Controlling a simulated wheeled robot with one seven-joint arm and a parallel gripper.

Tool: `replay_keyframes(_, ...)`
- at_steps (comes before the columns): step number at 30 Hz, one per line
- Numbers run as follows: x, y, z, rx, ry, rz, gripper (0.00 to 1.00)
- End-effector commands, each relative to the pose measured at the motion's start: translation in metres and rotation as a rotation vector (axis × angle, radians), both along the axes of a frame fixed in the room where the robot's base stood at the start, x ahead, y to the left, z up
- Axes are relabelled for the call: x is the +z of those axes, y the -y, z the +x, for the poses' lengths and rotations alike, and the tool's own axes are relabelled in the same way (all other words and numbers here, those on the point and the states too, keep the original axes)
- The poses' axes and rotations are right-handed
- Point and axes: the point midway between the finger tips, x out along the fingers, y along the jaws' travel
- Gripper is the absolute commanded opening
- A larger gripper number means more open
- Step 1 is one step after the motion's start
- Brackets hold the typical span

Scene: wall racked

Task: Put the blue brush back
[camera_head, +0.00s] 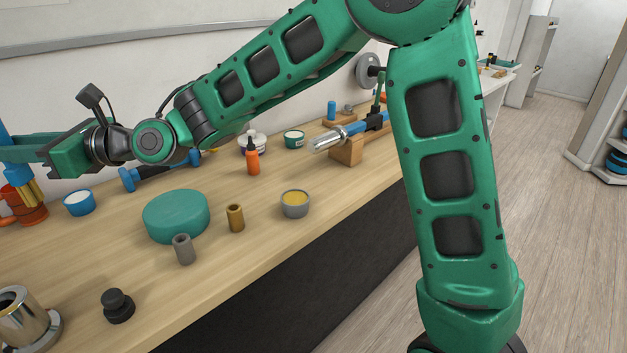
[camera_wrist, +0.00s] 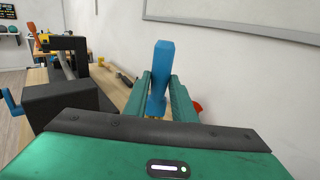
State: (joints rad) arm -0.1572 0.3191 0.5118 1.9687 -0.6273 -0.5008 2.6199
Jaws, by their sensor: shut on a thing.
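The blue brush (camera_wrist: 161,72) stands upright between the two green fingers of my gripper (camera_wrist: 159,98) in the wrist view. My gripper (camera_head: 14,150) is at the left edge of the head view, shut on the brush, whose blue handle is partly cut off there. Below the fingers a gold-coloured lower part of the brush (camera_head: 27,190) shows, slightly tilted. An orange cup (camera_head: 30,213) is right behind or around this lower end; I cannot tell whether the brush is inside it.
The wooden bench holds a blue cup (camera_head: 79,203), a teal round block (camera_head: 176,216), a grey tin (camera_head: 295,204), an orange bottle (camera_head: 253,158) and a metal cylinder (camera_head: 20,318). A whiteboard (camera_wrist: 235,18) hangs on the wall behind. The bench's front right edge is bare.

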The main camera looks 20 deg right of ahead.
Motion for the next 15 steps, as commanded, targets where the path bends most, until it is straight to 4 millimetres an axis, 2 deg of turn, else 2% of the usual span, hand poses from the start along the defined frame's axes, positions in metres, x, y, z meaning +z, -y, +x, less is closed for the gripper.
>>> replay_keyframes(4, 0.0, 0.007, 0.005, -0.011, 0.001, 0.0, 0.01)
replay_keyframes(11, -0.003, 0.005, 0.003, 0.017, -0.025, -0.083, 0.01)
replay_keyframes(13, -0.005, 0.011, 0.003, 0.029, -0.047, -0.144, 0.01)
replay_keyframes(15, -0.01, 0.026, 0.002, 0.043, -0.072, -0.215, 0.01)
